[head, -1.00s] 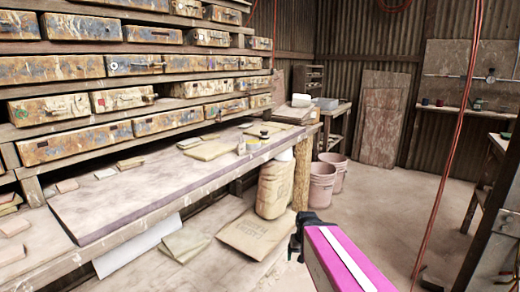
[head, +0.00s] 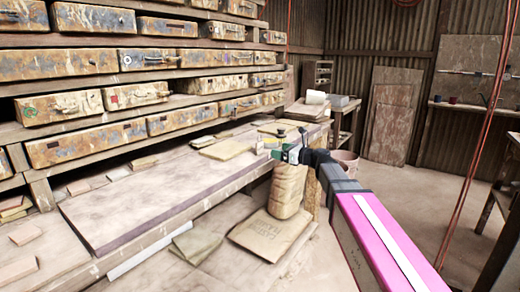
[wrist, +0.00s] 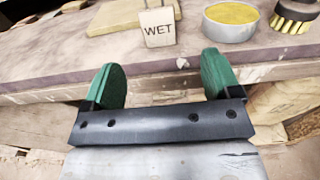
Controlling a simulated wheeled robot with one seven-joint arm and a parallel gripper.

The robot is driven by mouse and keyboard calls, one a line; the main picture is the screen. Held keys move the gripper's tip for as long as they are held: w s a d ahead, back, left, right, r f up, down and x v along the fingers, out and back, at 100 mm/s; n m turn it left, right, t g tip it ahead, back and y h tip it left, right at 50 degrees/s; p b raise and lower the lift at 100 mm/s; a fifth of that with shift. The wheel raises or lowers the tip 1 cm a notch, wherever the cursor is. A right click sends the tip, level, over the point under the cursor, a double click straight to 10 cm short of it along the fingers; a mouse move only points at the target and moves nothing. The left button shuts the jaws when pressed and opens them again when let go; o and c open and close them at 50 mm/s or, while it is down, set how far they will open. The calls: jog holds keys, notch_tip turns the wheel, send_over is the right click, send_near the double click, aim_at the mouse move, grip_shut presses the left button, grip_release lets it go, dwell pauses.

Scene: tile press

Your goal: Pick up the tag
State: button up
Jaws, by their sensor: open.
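The tag (wrist: 159,28) is a small pale card marked WET, with a thin dark loop at its top. It stands upright near the bench's front edge in the wrist view and is a small pale spot in the head view (head: 259,148). My gripper (wrist: 161,76) is open, with green fingers apart and nothing between them. The tag lies beyond the fingertips, roughly centred between them. In the head view my gripper (head: 290,147) is at the bench edge, just right of the tag.
A tin of yellow stuff (wrist: 231,21) and a yellow-bristled brush (wrist: 294,12) stand right of the tag. A flat yellow piece (wrist: 130,15) lies behind it. Shelves of worn drawers (head: 85,143) rise behind the bench (head: 140,205). A sack (head: 287,192) stands below.

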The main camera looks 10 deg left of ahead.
aim_at(261, 146)
jog(key=x, duration=1.1)
jog(key=shift+a, duration=0.15)
jog(key=shift+s, duration=0.1)
jog(key=shift+c, duration=0.3)
jog(key=c, duration=0.9)
